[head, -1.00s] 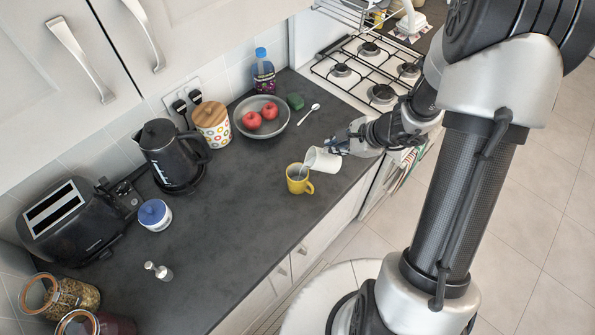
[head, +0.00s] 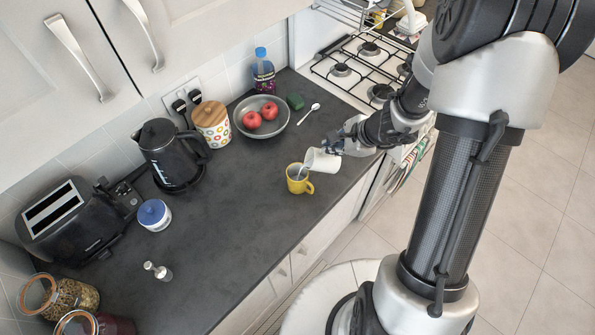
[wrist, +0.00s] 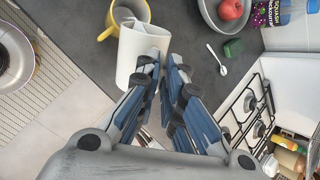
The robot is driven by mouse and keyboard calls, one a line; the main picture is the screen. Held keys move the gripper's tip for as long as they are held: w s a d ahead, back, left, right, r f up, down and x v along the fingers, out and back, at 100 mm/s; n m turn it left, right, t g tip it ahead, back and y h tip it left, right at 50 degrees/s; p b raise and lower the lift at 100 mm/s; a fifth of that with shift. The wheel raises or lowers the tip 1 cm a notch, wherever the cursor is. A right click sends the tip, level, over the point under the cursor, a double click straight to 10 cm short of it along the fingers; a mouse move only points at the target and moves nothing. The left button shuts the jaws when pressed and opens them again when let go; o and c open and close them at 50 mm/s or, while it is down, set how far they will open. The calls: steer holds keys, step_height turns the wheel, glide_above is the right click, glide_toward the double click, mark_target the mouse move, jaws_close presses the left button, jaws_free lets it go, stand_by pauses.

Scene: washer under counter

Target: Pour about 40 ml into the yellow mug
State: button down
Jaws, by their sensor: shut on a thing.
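The yellow mug (head: 299,180) stands upright near the counter's front edge, with its handle to the right. My gripper (head: 334,146) is shut on a white cup (head: 322,161). The cup is tilted to the left, its mouth right over the yellow mug's rim. A greyish stream or liquid shows at the cup's lip, going into the mug. In the wrist view the white cup (wrist: 140,54) covers part of the yellow mug (wrist: 127,14). The level inside the mug is too small to tell.
A bowl with red apples (head: 285,122), a spoon (head: 309,114) and a green sponge (head: 295,101) lie behind. The gas hob (head: 345,70) is at the back right.

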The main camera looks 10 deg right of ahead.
mark_target(332, 157)
steer(key=shift+a, duration=0.1)
steer(key=s+d+y, duration=0.1)
steer(key=d+f+y, duration=0.1)
steer(key=d, duration=0.1)
steer(key=shift+s+f+m+y+b, duration=0.1)
steer(key=shift+s+m+y+b, duration=0.3)
steer(key=shift+s+d+f+y+b, duration=0.1)
steer(key=shift+d+f+y+b, duration=0.1)
steer(key=shift+f+y+b, duration=0.15)
steer(key=shift+r, duration=0.2)
steer(key=shift+a+f, duration=0.15)
steer(key=shift+f, duration=0.1)
steer(key=shift+s+y+b, duration=0.1)
steer(key=shift+y+b, duration=0.25)
steer(key=shift+b, duration=0.05)
steer(key=shift+d+f+m+t+y+b, duration=0.4)
steer(key=shift+d+f+m+y+b, duration=0.1)
steer(key=shift+d+y+b, duration=0.35)
steer(key=shift+r, duration=0.1)
